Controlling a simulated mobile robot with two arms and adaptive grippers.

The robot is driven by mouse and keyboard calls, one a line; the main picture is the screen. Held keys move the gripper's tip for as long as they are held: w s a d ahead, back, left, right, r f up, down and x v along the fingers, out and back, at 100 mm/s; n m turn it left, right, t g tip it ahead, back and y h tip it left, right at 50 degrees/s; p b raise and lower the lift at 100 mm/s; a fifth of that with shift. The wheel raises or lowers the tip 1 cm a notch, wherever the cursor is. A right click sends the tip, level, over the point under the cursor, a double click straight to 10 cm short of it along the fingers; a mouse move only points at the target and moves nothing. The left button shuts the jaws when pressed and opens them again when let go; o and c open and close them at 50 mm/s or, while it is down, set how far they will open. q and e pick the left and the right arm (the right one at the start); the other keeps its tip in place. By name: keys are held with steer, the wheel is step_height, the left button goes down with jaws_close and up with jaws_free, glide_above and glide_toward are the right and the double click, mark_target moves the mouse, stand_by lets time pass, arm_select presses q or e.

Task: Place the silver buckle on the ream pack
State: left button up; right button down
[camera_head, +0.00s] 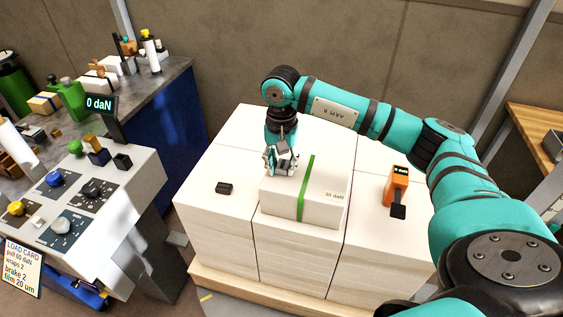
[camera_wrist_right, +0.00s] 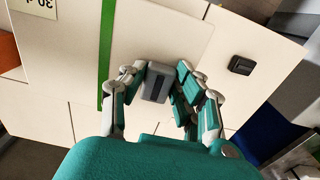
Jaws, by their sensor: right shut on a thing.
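The ream pack (camera_head: 325,195) is a white block with a green strap (camera_head: 306,185) and a "30 daN" label, lying on top of the white stack. It also shows in the wrist view (camera_wrist_right: 185,45), with its strap left of the gripper. My right gripper (camera_head: 281,163) points down over the pack's left part, left of the strap in the head view. In the wrist view, the right gripper (camera_wrist_right: 160,88) is shut on the grey silver buckle (camera_wrist_right: 156,80), with a dark slot facing the camera. Whether the buckle touches the pack is unclear. My left gripper is out of view.
A dark buckle (camera_head: 224,188) lies on the stack left of the pack. An orange tool (camera_head: 396,187) stands right of it. A control console (camera_head: 120,220) with knobs and a "0 daN" display (camera_head: 99,104) is at left. A cluttered bench (camera_head: 150,85) is behind it.

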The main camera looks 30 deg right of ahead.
mark_target(281, 167)
steer(key=shift+f, duration=0.15)
steer(key=c, duration=1)
jaws_free()
steer(key=shift+o, duration=0.2)
steer(key=shift+r, duration=0.3)
step_height(281, 167, up, 4)
steer(key=shift+w+f+b, duration=0.1)
steer(key=shift+b, duration=0.9)
step_height(281, 167, up, 8)
steer(key=b, duration=0.1)
